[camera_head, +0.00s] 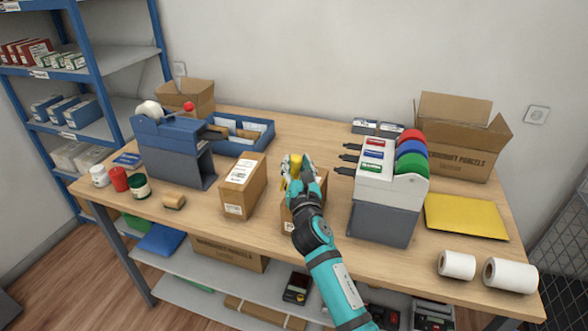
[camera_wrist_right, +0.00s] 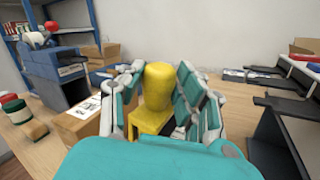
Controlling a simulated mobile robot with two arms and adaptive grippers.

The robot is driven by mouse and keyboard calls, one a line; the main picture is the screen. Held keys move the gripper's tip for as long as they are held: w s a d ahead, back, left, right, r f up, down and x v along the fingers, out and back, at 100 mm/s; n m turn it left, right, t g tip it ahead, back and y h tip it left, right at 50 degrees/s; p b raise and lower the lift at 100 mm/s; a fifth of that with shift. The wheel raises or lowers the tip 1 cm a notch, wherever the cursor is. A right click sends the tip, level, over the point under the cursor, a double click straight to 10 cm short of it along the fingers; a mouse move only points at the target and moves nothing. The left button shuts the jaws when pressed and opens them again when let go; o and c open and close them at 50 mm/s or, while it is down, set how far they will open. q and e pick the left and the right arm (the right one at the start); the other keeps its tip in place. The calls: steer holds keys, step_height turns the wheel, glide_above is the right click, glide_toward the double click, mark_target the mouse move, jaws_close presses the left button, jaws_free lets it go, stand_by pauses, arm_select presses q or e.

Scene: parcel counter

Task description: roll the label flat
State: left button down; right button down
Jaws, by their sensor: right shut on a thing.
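My right gripper (camera_head: 297,172) is shut on a yellow tool with a rounded knob-like grip (camera_head: 296,165). In the wrist view the yellow tool (camera_wrist_right: 157,95) stands upright between the teal fingers, with a yellow block below its grip. The gripper is above a brown carton (camera_head: 290,217) on the table; my arm hides much of the carton. Another carton (camera_head: 236,199) to the left has a white label (camera_head: 242,171) on top. My left gripper is not in view.
A blue-grey tape dispenser (camera_head: 177,160) stands left, with several jars and a wooden-handled block (camera_head: 174,201) in front. A label printer unit (camera_head: 384,205) with coloured rolls stands close on the right. A yellow envelope (camera_head: 465,217) and white rolls (camera_head: 510,275) lie further right.

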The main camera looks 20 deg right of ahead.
steer(key=shift+w+d, duration=0.15)
steer(key=shift+f+b, duration=0.3)
steer(key=shift+b, duration=0.05)
stand_by(0.3)
steer(key=shift+s+d+p, duration=0.35)
steer(key=shift+p, duration=0.1)
steer(key=shift+s+d+f, duration=0.15)
steer(key=shift+s+d, duration=0.15)
steer(key=shift+d, duration=0.05)
